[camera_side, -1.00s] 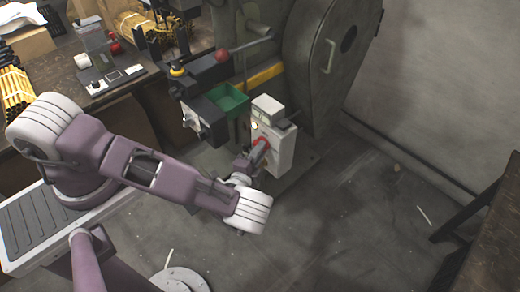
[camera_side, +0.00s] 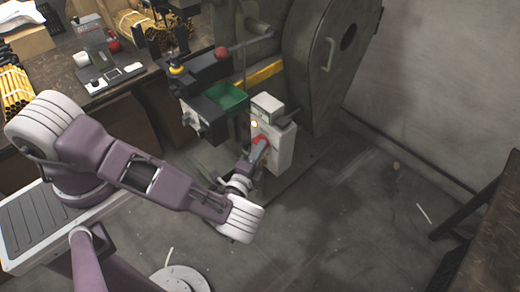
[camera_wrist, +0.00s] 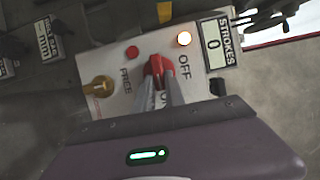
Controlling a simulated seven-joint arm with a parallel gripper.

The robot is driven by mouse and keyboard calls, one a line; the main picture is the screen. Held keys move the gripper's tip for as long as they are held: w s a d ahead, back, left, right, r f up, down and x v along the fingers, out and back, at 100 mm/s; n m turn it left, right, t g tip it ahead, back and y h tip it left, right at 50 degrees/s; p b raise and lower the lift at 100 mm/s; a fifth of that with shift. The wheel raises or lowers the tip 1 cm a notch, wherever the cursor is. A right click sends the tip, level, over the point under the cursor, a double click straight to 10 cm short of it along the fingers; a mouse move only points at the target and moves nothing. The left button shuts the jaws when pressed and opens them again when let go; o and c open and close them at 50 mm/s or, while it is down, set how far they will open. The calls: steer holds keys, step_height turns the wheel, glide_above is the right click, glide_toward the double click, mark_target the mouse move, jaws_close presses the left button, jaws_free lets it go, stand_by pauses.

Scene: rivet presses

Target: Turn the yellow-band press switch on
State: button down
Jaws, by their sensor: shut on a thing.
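The press with the yellow band (camera_side: 262,75) stands behind a white switch box (camera_side: 283,150). The box's panel (camera_wrist: 115,62) fills the middle of the wrist view. Its red rotary switch (camera_wrist: 156,66) sits between the OFF and FREE labels; another label below is mostly hidden by my fingers. My gripper (camera_wrist: 160,84) is shut on the red switch, one finger on each side. In the side view my gripper (camera_side: 257,152) reaches the box front from below left.
The panel also has a red button (camera_wrist: 132,52), a brass knob (camera_wrist: 98,88) and a STROKES counter (camera_wrist: 213,43) reading 0. A green bin (camera_side: 228,97) and a dark control box (camera_side: 205,118) are left of the switch box. Floor to the right is mostly clear.

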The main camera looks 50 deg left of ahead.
steer(key=c, duration=1.4)
jaws_free()
